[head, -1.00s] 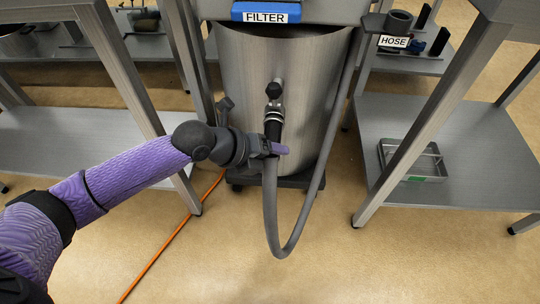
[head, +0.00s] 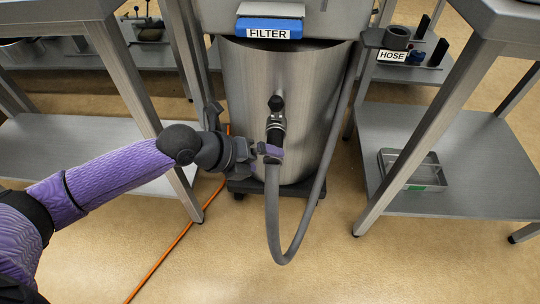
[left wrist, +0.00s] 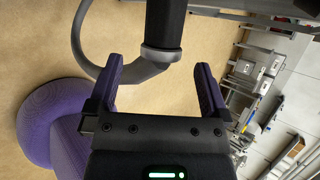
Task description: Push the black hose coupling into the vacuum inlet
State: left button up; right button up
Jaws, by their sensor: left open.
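The black hose coupling (head: 275,134) stands upright at the front of the metal drum, at the top end of the grey hose (head: 272,205). Its upper end meets the vacuum inlet (head: 277,104); whether it is fully seated cannot be told. My left gripper (head: 271,154) is at the coupling's lower end, just below it. In the left wrist view my left gripper (left wrist: 163,80) is open, its two purple fingers apart. The coupling (left wrist: 163,25) and its grey collar (left wrist: 160,54) lie ahead, between the finger lines, with visible gaps on both sides. My right gripper is not in view.
A HOSE holder (head: 391,56) is at the upper right. An orange cable (head: 165,255) crosses the open floor.

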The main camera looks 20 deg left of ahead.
pick_arm(q)
jog(key=p+v, duration=0.2)
jog(key=v, duration=0.4)
jog(key=shift+r, duration=0.2)
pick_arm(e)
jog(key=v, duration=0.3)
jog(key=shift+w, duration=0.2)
pick_arm(q)
jog(key=shift+s+a, duration=0.1)
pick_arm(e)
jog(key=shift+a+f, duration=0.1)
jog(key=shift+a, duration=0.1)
